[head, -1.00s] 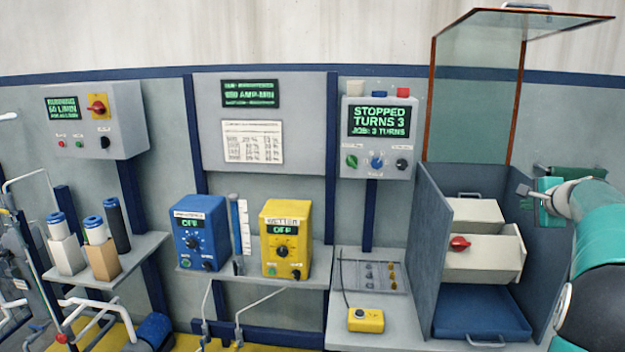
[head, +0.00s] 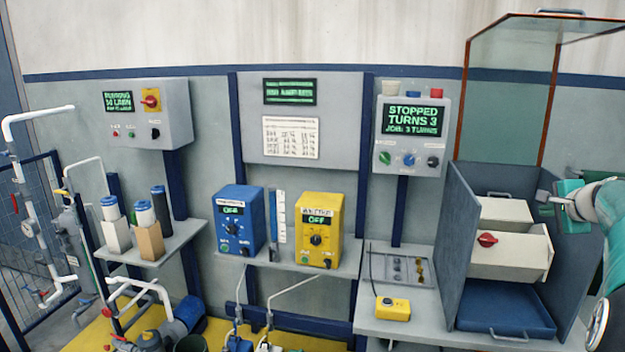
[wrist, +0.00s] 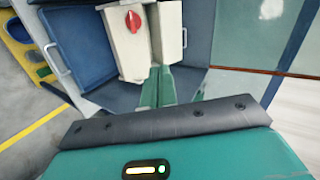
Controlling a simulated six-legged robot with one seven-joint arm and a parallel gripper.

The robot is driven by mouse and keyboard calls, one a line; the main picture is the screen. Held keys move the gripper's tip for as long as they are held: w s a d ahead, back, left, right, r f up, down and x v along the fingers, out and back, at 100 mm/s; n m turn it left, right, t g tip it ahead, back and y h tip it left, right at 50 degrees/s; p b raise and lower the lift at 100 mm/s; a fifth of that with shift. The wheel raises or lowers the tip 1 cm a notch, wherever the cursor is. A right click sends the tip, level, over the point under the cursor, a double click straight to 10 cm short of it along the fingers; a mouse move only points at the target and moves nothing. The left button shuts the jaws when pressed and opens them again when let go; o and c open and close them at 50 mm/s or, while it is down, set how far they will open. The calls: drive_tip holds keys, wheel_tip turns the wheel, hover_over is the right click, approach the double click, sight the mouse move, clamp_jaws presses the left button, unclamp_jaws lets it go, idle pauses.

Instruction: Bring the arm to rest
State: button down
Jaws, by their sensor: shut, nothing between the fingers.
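My gripper (wrist: 157,88) shows in the wrist view as two green fingers closed together, with nothing held between them. In the head view my gripper (head: 548,199) is at the right edge, beside the right wall of the grey cabinet. My teal arm enters from the right. The cream box (head: 508,252) with a red knob (head: 487,239) sits inside the cabinet. In the wrist view the box (wrist: 138,55) appears just beyond the fingertips; I cannot tell whether they touch it.
The cabinet's clear lid (head: 505,95) stands raised above it. A blue tray (head: 505,312) lies at the cabinet bottom. A control panel reads stopped, turns 3 (head: 411,135). A yellow pendant (head: 393,308) rests on the bench. Blue (head: 238,220) and yellow (head: 318,229) power units stand on a shelf.

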drive_tip(key=s+a+n+g+y, duration=0.1)
drive_tip(key=s+a+n, duration=0.15)
drive_tip(key=a, duration=0.65)
drive_tip(key=s+a+n+g+y, duration=0.1)
drive_tip(key=s+a+n, duration=0.15)
drive_tip(key=a, duration=0.75)
drive_tip(key=s+a+n+y, duration=0.15)
drive_tip(key=a+n, duration=0.25)
drive_tip(key=a, duration=0.5)
drive_tip(key=s+a+f+n+g, duration=0.2)
drive_tip(key=s+a+f+n, duration=0.3)
drive_tip(key=s+a, duration=0.3)
drive_tip(key=s+a+f+n+g, duration=0.1)
drive_tip(key=s+a+f+n, duration=0.4)
drive_tip(key=s, duration=0.9)
drive_tip(key=a+f+h, duration=0.1)
drive_tip(key=a+f, duration=0.2)
drive_tip(key=shift+s+a+n+g, duration=0.3)
drive_tip(key=shift+s+n+g, duration=0.1)
